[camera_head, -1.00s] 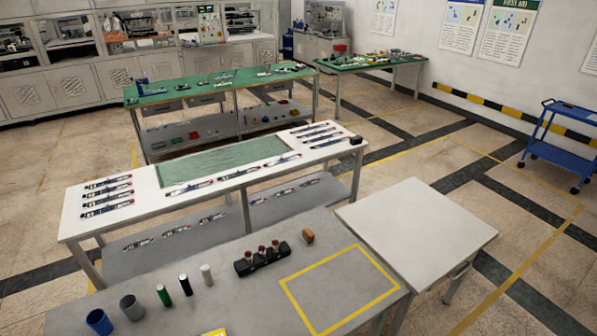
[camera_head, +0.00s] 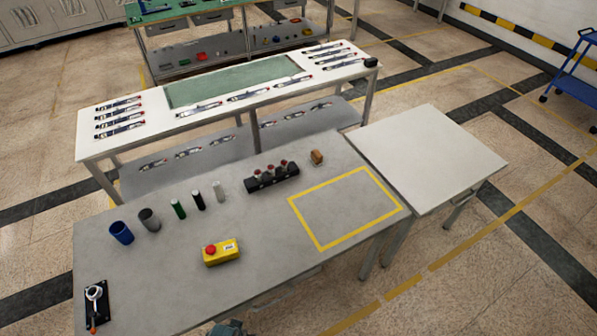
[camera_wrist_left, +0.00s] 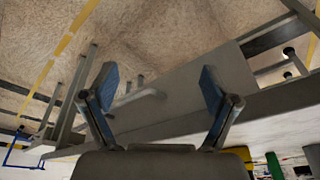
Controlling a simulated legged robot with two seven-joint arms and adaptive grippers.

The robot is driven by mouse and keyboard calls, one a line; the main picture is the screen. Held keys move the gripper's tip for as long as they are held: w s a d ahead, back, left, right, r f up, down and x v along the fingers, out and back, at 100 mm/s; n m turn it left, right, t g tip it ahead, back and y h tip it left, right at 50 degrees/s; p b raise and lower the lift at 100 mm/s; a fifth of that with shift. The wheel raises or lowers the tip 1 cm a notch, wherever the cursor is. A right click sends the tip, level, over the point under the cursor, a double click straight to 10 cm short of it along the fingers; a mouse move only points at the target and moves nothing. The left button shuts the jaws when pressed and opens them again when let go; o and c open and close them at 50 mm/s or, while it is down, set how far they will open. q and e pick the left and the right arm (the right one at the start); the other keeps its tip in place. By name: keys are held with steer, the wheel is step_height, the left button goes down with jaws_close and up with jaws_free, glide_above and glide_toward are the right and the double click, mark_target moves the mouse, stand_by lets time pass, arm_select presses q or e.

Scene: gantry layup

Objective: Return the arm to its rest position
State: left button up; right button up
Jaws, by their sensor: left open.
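My left gripper (camera_wrist_left: 158,88) shows in the left wrist view with its two blue-padded fingers spread apart and nothing between them. Behind the fingers are the grey edge of a table and the tiled floor. In the head view a small dark part at the bottom edge, by the front of the grey table (camera_head: 150,270), may be mine, but I cannot tell which part. My right gripper is in neither view.
The grey table holds a yellow box with a red button (camera_head: 221,252), a blue cup (camera_head: 121,233), a grey cup (camera_head: 149,220), small cylinders, a black holder (camera_head: 271,178) and a brown block (camera_head: 317,157). The yellow-taped square (camera_head: 345,208) is empty. A bare white table (camera_head: 427,155) adjoins.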

arm_select(q)
steer(key=s+a+f+g, duration=0.1)
steer(key=s+f, duration=0.1)
steer(key=f, duration=0.7)
steer(key=s+f, duration=0.3)
steer(key=f, duration=0.6)
steer(key=s+a+f+g, duration=0.1)
steer(key=s+a+f, duration=0.1)
steer(key=s+f, duration=1.1)
steer(key=shift+s+a+f+b, duration=0.3)
steer(key=shift+s+a, duration=0.1)
steer(key=shift+s, duration=1.1)
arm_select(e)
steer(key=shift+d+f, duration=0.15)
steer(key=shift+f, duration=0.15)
arm_select(q)
steer(key=shift+a, duration=0.2)
